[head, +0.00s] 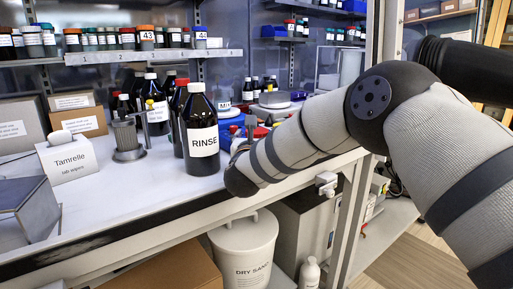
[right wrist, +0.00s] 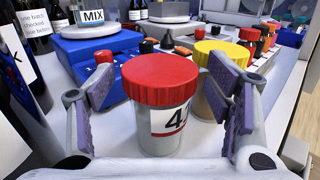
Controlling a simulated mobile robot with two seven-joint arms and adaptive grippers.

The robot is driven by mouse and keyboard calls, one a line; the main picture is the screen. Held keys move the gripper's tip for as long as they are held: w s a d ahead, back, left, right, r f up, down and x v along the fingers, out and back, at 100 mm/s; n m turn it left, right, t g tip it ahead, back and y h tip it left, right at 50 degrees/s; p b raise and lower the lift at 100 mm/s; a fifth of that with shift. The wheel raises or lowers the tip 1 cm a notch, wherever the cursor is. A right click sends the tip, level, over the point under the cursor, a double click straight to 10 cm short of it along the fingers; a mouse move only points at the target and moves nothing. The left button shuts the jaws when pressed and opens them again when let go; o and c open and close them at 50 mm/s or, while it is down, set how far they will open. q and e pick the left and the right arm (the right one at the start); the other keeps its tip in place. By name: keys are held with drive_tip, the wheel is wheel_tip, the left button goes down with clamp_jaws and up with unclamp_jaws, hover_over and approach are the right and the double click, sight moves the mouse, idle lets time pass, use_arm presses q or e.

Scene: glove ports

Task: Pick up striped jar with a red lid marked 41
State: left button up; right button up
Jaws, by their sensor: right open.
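A jar with a red lid (right wrist: 162,112) stands upright on the white bench in the middle of the right wrist view. Its body is pale, and its white label has a red stripe and a 4 with a second digit cut off at the jar's edge. My right gripper (right wrist: 162,92) is open, with one finger on each side of the jar, apparently not touching it. My left gripper is out of view.
A yellow-lidded jar (right wrist: 220,75) stands close behind the right finger. The dark RINSE bottle (head: 201,138) stands left of my arm. Shelves hold more jars, including one marked 43 (head: 146,37).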

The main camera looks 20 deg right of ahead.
drive_tip(key=shift+r, duration=0.1)
drive_tip(key=c, duration=1.3)
